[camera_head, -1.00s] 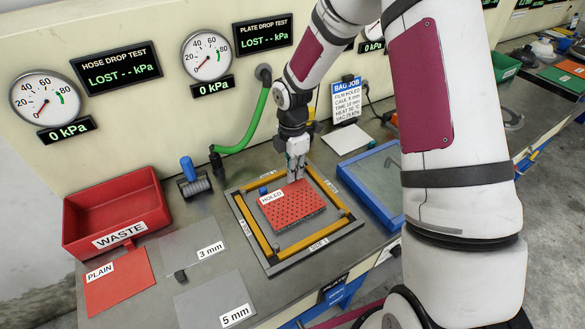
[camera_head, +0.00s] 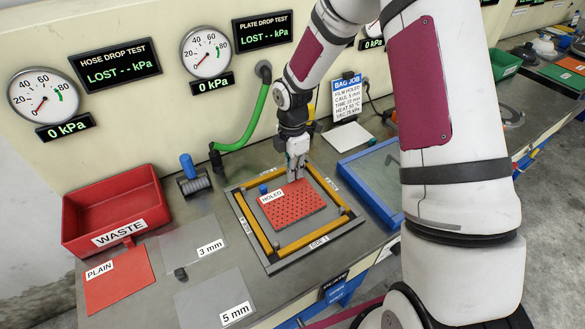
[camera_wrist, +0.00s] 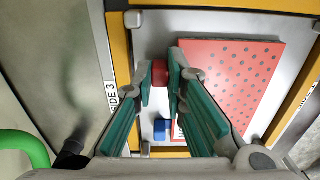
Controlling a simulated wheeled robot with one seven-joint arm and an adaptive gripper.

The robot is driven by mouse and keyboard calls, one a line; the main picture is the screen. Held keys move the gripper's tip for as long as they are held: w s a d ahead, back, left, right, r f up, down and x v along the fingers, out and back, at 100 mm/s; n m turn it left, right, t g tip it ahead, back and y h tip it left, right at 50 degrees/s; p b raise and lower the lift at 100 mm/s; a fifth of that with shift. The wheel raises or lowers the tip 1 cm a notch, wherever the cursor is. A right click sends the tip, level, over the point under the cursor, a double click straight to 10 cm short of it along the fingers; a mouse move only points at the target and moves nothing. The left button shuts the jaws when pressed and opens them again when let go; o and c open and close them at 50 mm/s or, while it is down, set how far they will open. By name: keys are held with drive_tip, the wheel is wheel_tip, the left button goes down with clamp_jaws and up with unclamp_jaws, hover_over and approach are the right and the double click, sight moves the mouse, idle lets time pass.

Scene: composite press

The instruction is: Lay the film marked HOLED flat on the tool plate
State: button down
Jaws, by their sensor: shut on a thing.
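The red film marked HOLED (camera_head: 292,206), dotted with dark holes, lies level over the grey tool plate (camera_head: 263,222) inside the yellow frame. It looks down on the plate or very close to it; I cannot tell if it touches everywhere. My gripper (camera_head: 296,178) is at the film's back edge, pointing down. In the wrist view the film (camera_wrist: 235,85) is right of the fingers, and my gripper (camera_wrist: 161,75) is shut on its small red tab (camera_wrist: 160,71). The HOLED label is mostly hidden by a finger there.
A blue block (camera_head: 263,190) stands on the plate beside the film. Yellow strips (camera_head: 258,232) border the plate. Left are the red WASTE bin (camera_head: 90,235), the PLAIN film (camera_head: 117,285) and the 3 mm and 5 mm sheets (camera_head: 207,300). A blue-framed panel (camera_head: 362,200) lies right.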

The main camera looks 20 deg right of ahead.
drive_tip(key=c, duration=1.5)
unclamp_jaws()
drive_tip(key=shift+c, duration=0.2)
drive_tip(key=s+r+m+t+h, duration=0.1)
drive_tip(key=s+r+m, duration=0.15)
drive_tip(key=r, duration=0.75)
drive_tip(key=s+r+m, duration=0.2)
drive_tip(key=s+r, duration=0.1)
drive_tip(key=r, duration=0.7)
drive_tip(key=s+r+m+t, duration=0.1)
drive_tip(key=s+r+m, duration=0.2)
drive_tip(key=s+m, duration=0.2)
drive_tip(key=s+r+m+t, duration=0.1)
drive_tip(key=s+r+m, duration=0.3)
drive_tip(key=s, duration=0.5)
drive_tip(key=s+r+m+t+y, duration=0.1)
drive_tip(key=s+r+m+t, duration=0.1)
drive_tip(key=s+r+m, duration=0.2)
drive_tip(key=s+m, duration=0.2)
drive_tip(key=s, duration=0.1)
drive_tip(key=shift+s+m, duration=0.15)
drive_tip(key=shift+m, duration=0.2)
